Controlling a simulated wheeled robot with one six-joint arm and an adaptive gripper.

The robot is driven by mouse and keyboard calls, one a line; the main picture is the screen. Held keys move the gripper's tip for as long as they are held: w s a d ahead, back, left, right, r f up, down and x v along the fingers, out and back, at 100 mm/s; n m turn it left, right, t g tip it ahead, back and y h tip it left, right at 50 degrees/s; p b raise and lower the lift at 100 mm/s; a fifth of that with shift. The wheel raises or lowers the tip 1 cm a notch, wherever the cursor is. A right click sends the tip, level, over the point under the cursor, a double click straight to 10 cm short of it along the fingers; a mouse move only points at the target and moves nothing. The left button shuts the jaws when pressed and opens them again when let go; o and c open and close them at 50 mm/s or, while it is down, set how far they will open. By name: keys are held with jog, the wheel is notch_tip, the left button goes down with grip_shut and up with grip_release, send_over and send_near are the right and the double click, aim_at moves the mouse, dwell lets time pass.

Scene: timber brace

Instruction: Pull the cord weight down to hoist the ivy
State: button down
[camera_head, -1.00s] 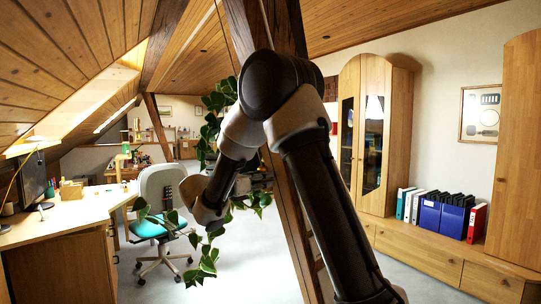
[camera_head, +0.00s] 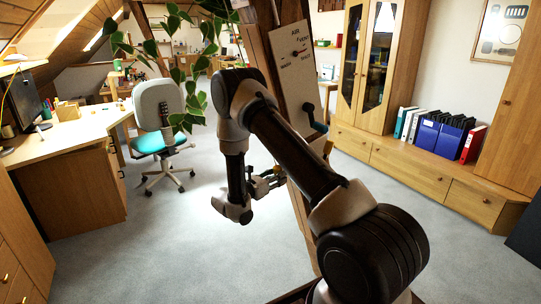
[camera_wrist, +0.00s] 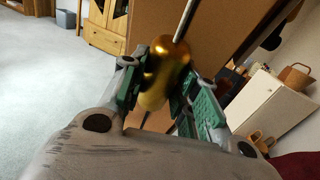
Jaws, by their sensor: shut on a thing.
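The ivy (camera_head: 187,72) is a hanging string of green leaves at the upper left of the head view. Its upper part runs out of the frame. My gripper (camera_head: 268,183) is low beside the timber post in the head view. In the wrist view my gripper (camera_wrist: 160,88) is shut on the cord weight (camera_wrist: 164,66), a shiny golden cylinder with a rounded top. A thin pale cord (camera_wrist: 186,20) runs up from the weight's top.
An office chair (camera_head: 158,110) and desk (camera_head: 75,132) stand left, a cabinet (camera_head: 392,150) right. Grey floor (camera_head: 150,245) is open at front left.

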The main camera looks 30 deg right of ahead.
jog(key=d+f, duration=0.3)
jog(key=f, duration=0.8)
jog(key=d+f, duration=0.3)
jog(key=f, duration=0.8)
jog(key=d+f, duration=0.4)
jog(key=f, duration=0.7)
jog(key=shift+d+f, duration=0.1)
jog(key=shift+f, duration=0.1)
jog(key=c, duration=1.2)
grip_release()
jog(key=shift+w+f, duration=0.1)
jog(key=shift+c, duration=0.2)
jog(key=shift+o, duration=0.8)
jog(key=v, duration=1.2)
